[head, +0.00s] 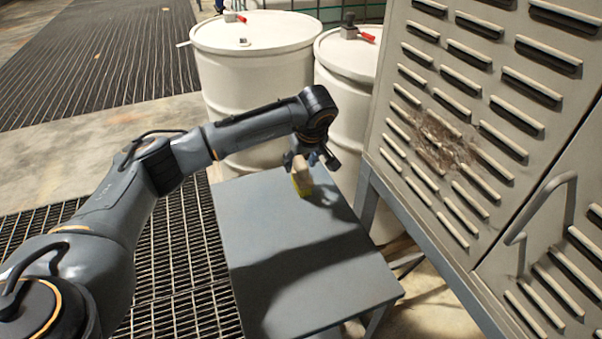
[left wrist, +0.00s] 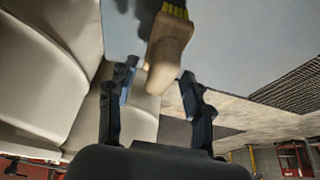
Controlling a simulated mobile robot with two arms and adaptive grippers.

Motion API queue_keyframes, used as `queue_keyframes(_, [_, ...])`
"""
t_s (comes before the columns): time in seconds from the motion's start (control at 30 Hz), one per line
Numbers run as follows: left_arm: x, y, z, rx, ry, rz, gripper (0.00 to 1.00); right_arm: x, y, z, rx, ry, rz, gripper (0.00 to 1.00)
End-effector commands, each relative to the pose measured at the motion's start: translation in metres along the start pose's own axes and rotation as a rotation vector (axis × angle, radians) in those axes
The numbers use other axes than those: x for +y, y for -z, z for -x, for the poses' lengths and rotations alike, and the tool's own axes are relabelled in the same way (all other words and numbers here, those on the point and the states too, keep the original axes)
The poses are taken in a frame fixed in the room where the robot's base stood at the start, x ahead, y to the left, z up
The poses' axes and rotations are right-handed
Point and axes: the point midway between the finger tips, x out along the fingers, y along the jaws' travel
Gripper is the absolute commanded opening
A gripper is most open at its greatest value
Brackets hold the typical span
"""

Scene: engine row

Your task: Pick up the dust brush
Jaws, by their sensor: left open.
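The dust brush (head: 302,182) has a pale wooden handle and yellow bristles. It is at the far end of the grey table (head: 300,260), below my left gripper (head: 312,159). In the left wrist view the brush (left wrist: 171,45) has its bristles at the top edge and its handle end toward me. There my left gripper (left wrist: 158,74) is open, with one dark finger on each side of the handle end. I cannot tell whether either finger touches it. My right gripper is not in view.
White drums (head: 255,55) (head: 350,95) stand behind the table. A louvred metal cabinet (head: 440,150) with a rusty patch rises close on the right. Dark floor grating (head: 165,250) lies left of the table. The near tabletop is clear.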

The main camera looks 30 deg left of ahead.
Motion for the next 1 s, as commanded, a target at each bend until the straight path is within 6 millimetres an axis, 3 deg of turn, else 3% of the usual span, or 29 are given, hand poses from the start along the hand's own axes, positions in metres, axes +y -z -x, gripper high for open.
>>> queue_keyframes(0.23, [0.000,0.000,-0.002,0.000,-0.001,0.000,0.51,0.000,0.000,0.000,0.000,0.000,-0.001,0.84])
queue_keyframes(0.5, [0.000,0.000,-0.001,0.000,-0.001,0.000,0.00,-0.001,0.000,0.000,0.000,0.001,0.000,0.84])
queue_keyframes(0.83, [0.000,0.001,0.000,0.001,-0.002,0.001,0.00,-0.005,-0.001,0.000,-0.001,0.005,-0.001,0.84])
queue_keyframes(1.0, [0.001,0.006,0.011,0.001,-0.004,0.001,0.00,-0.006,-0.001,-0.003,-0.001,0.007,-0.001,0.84])
